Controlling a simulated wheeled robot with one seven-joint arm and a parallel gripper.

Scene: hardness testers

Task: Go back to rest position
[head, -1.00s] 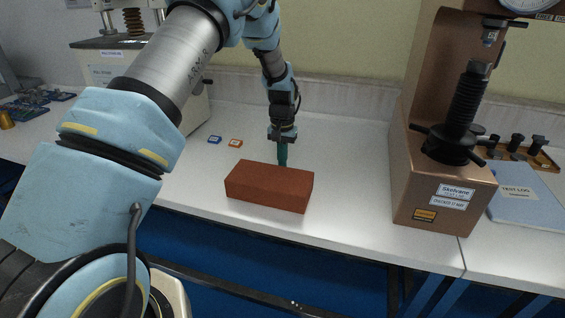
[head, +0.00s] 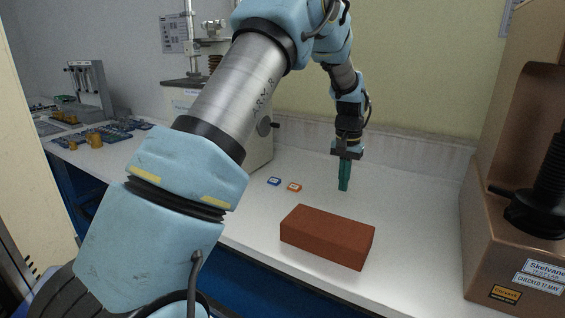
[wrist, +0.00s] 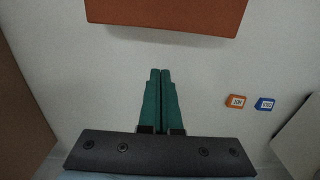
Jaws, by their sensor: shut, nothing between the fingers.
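My gripper (head: 344,188) points down above the white bench, behind the red-brown block, with its green fingers together and nothing between them. In the wrist view my gripper (wrist: 160,72) shows the two green fingers side by side, apart from the block. The red-brown block (head: 327,236) lies flat on the bench near its front edge. It also shows at the top of the wrist view (wrist: 170,12).
A bronze hardness tester (head: 483,230) stands at the right and a grey-green tester (head: 262,148) behind my arm. A blue tag (head: 273,181) and an orange tag (head: 294,187) lie on the bench (head: 420,215). Small parts (head: 95,138) sit at the far left.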

